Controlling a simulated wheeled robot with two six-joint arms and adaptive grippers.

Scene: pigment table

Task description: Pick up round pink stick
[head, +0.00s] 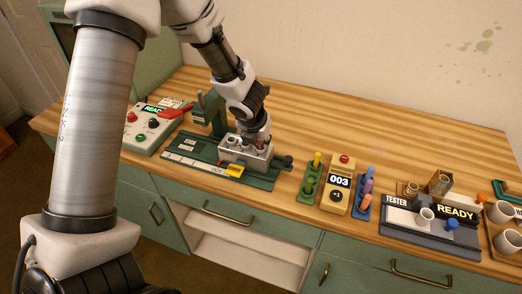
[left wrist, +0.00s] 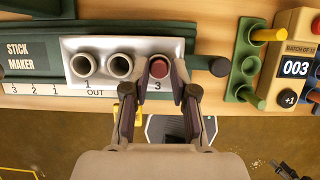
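The round pink stick (left wrist: 159,67) stands in the hole marked 3 of the stick maker's pale block (left wrist: 96,48), showing its dull red-pink round top in the left wrist view. My left gripper (left wrist: 160,73) is over that hole, with one finger on each side of the stick and a gap to it, so it looks open. In the head view the left gripper (head: 259,139) points down at the pale block (head: 236,151) and hides much of the stick. The other two holes look empty.
The green stick maker (head: 185,150) sits near the front edge of the wooden table (head: 300,115).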

